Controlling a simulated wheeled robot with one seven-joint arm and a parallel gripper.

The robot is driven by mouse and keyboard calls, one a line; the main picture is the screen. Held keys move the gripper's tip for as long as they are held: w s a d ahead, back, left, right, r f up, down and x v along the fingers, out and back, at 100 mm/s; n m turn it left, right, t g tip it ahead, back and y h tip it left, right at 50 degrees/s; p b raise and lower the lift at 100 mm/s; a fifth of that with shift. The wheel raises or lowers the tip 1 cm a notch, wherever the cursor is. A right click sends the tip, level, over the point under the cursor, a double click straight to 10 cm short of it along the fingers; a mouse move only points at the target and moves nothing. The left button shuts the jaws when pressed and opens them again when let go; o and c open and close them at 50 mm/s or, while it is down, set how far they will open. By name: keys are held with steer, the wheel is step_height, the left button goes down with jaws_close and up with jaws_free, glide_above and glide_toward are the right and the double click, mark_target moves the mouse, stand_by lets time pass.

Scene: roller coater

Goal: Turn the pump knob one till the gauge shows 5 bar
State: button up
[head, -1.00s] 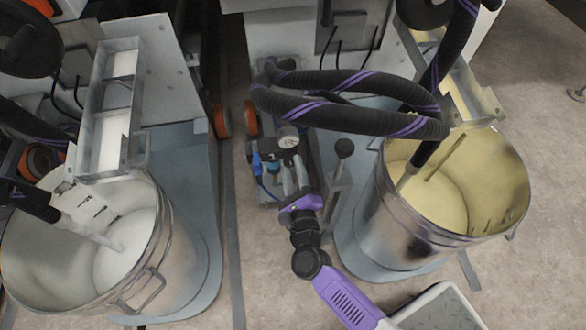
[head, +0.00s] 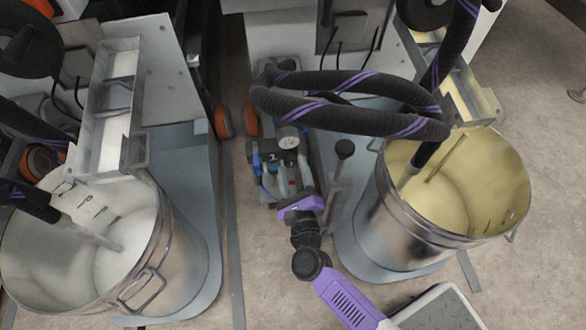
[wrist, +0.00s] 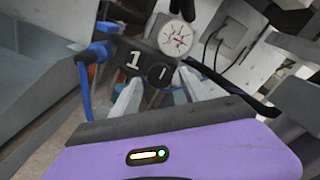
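The pump unit (head: 287,158) stands on the floor between the two machines. In the wrist view, its dark block carries a white number 1 (wrist: 134,59). Beside the number is a round black knob (wrist: 158,74) with a white line. The round white gauge (wrist: 176,38) sits just above; it also shows in the head view (head: 288,141). Its needle and red marks are too small to read surely. My gripper (wrist: 160,82) is open, with its pale fingers apart on either side of the knob. I cannot tell whether they touch it.
A blue hose fitting (wrist: 98,52) is left of the block. A black upright lever (head: 344,149) stands right of my gripper. Metal buckets stand left (head: 160,245) and right (head: 375,215). Thick black hoses (head: 345,120) loop above the pump.

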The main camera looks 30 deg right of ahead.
steer(key=shift+s, duration=0.1)
steer(key=p+v, duration=0.2)
steer(key=v, duration=0.5)
steer(key=shift+s, duration=0.25)
steer(key=shift+a, duration=0.1)
stand_by(0.4)
